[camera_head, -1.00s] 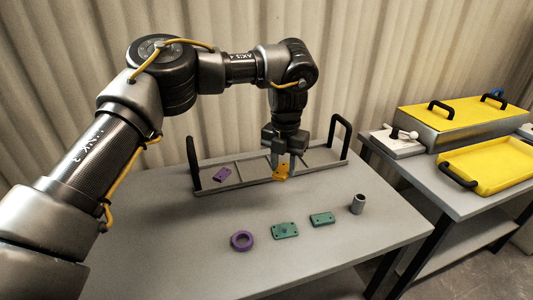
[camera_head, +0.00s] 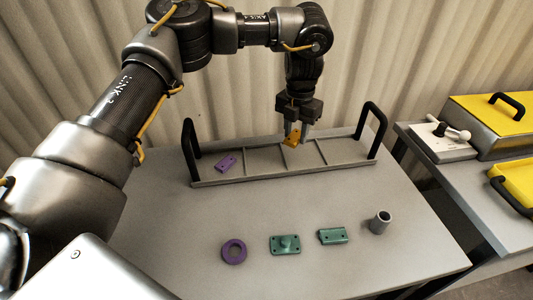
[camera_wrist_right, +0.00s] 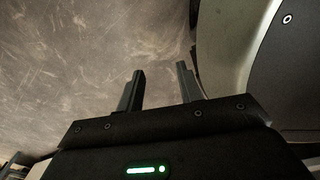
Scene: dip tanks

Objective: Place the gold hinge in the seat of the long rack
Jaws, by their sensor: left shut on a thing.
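The gold hinge (camera_head: 292,139) is held in my left gripper (camera_head: 296,134), which is shut on it. The hinge is tilted and appears over the middle part of the long rack (camera_head: 245,179). Whether it touches the rack cannot be told. The rack is a grey frame with black upright handles at both ends and cross bars dividing it into seats. A purple hinge-like part (camera_head: 226,163) lies in its left seat. My right gripper (camera_wrist_right: 160,80) shows in the right wrist view with its two fingers apart and nothing between them.
In front of the rack lie a purple ring (camera_head: 234,252), a green plate with a knob (camera_head: 285,244), a green hinge (camera_head: 332,236) and a grey cylinder (camera_head: 380,222). A second table at the right holds a yellow-lidded tank (camera_head: 500,118) and a valve block (camera_head: 440,143).

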